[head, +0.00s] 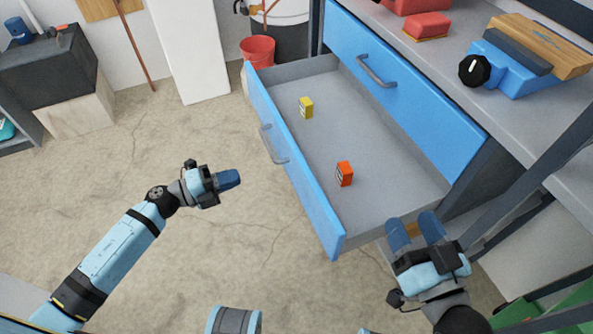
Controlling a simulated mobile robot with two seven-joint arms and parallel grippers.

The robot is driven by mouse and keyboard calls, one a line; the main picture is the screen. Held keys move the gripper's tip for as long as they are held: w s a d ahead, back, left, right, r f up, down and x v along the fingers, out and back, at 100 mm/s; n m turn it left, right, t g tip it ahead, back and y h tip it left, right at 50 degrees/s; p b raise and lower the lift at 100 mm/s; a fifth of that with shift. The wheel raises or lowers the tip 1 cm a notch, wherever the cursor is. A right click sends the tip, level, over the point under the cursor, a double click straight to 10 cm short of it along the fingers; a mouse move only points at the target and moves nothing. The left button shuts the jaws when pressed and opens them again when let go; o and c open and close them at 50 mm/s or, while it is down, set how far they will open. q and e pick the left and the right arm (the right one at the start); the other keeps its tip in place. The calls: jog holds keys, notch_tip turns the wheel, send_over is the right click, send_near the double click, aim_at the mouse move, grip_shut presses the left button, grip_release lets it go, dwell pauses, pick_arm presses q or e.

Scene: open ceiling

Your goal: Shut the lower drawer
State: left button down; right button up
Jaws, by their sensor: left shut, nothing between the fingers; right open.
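The lower drawer (402,164) is pulled far out from the blue cabinet, with its blue front (298,175) and grey handle (273,145) facing left. A yellow box (306,107) and an orange box (345,174) lie inside it, apart from each other. My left gripper (232,179) is shut and empty, left of the drawer front and apart from it, over the floor. My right gripper (413,226) is open and empty, near the drawer's near side at the lower right; whether it touches the drawer I cannot tell.
The upper drawer (405,81) is shut. A blue tool with a black knob (507,66) and red items (427,26) lie on the worktop above. A red bucket (258,52) stands at the drawer's far end.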

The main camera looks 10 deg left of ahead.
pick_arm(q)
jog(key=b, duration=0.2)
send_near(295, 157)
jog(key=x, duration=0.6)
jog(key=shift+w+d+f+b, duration=0.1)
jog(key=shift+w+d+b, duration=0.1)
jog(key=shift+d+b, duration=0.1)
jog(key=shift+w+d, duration=0.25)
jog(key=shift+d, duration=0.1)
pick_arm(e)
jog(key=shift+s+a+r+t+y, duration=0.2)
jog(key=shift+a+r+t+y, duration=0.1)
jog(key=shift+a+r+y, duration=0.3)
jog(key=shift+d, duration=0.1)
